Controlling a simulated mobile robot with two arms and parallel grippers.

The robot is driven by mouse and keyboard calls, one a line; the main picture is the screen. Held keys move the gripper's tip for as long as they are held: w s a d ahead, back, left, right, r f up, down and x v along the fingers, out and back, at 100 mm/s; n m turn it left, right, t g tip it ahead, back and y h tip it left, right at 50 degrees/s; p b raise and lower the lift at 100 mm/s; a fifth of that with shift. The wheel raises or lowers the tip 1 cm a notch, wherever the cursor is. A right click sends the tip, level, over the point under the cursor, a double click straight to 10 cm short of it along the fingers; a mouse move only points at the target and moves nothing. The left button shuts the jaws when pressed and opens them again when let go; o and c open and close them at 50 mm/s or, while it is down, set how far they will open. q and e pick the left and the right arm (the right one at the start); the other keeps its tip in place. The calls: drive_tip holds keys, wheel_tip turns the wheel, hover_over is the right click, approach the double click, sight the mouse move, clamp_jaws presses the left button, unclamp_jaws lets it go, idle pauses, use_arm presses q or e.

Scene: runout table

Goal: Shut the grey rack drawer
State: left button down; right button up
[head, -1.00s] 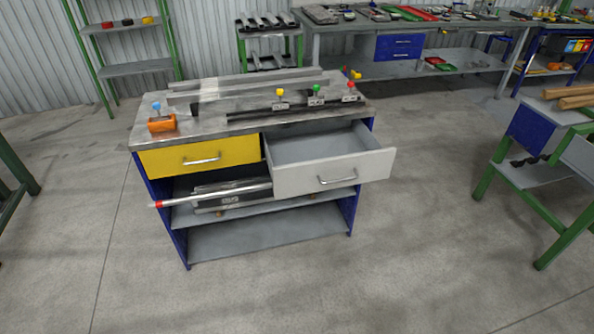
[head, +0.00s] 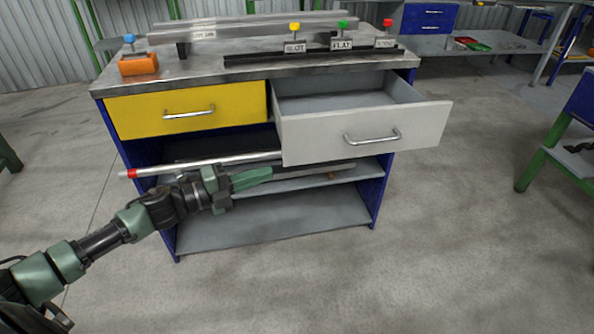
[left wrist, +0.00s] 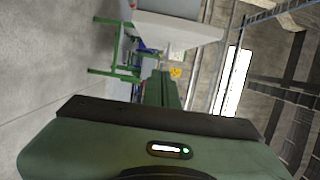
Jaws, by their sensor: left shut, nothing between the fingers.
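The grey drawer (head: 365,133) is pulled out of the right side of the runout table (head: 200,68), and its inside looks empty. A metal bar handle (head: 372,137) is on its front. My left gripper (head: 268,174) is shut and empty, in front of the table. In the head view it appears just below the grey drawer's lower left corner; I cannot tell whether it touches anything. In the left wrist view the pale underside of what looks like the drawer (left wrist: 180,28) shows at the top. My right gripper is in no view.
The yellow drawer (head: 190,108) beside it is shut. A rod with a red tip (head: 200,164) sticks out from the shelf below. An orange block (head: 138,65) and labelled stops (head: 341,44) are on the tabletop. A green-legged bench (head: 545,155) stands at right; the floor between is clear.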

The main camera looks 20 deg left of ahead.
sight(297, 152)
use_arm(q)
drive_tip(key=x, duration=0.3)
drive_tip(key=w+a+x, duration=0.1)
drive_tip(key=x, duration=0.6)
drive_tip(key=shift+w+r, duration=0.2)
drive_tip(key=shift+w, duration=0.25)
drive_tip(key=shift+w+a, duration=0.4)
drive_tip(key=shift+w, duration=0.15)
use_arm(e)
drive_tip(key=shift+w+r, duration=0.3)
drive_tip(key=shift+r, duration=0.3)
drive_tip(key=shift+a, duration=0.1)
